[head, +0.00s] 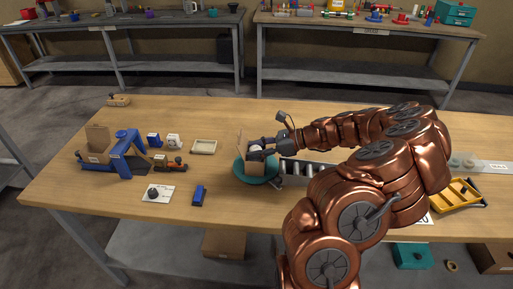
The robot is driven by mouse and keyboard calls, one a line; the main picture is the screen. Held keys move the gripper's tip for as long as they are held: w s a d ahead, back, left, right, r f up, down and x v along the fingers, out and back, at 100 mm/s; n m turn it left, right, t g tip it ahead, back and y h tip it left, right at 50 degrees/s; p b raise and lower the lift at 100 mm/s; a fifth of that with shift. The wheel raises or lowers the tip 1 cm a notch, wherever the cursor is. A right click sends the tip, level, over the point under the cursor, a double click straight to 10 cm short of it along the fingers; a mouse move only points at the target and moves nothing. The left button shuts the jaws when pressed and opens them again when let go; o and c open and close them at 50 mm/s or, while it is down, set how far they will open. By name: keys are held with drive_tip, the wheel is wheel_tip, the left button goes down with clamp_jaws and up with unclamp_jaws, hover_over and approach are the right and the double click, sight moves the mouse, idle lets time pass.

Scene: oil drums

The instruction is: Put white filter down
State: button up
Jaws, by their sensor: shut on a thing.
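My gripper (268,145) is at the middle of the wooden table, reaching in from the right. It is shut on the white filter (256,149), which shows only as a small pale patch with dark parts beside it. The filter is at the mouth of an open cardboard box (243,148) with its flaps up. The box stands on a round teal turntable (257,172). The fingers and box walls hide much of the filter, and I cannot tell whether it touches the box floor.
A roller conveyor (322,170) runs right of the turntable, partly behind my arm. A beige tray (203,147), small blue-and-white boxes (153,140), and a blue taping device (128,150) are to the left. A dark blue item (199,195) lies in front. Bare tabletop surrounds these.

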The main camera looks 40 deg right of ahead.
drive_tip(key=shift+f, duration=0.15)
drive_tip(key=o, duration=1.2)
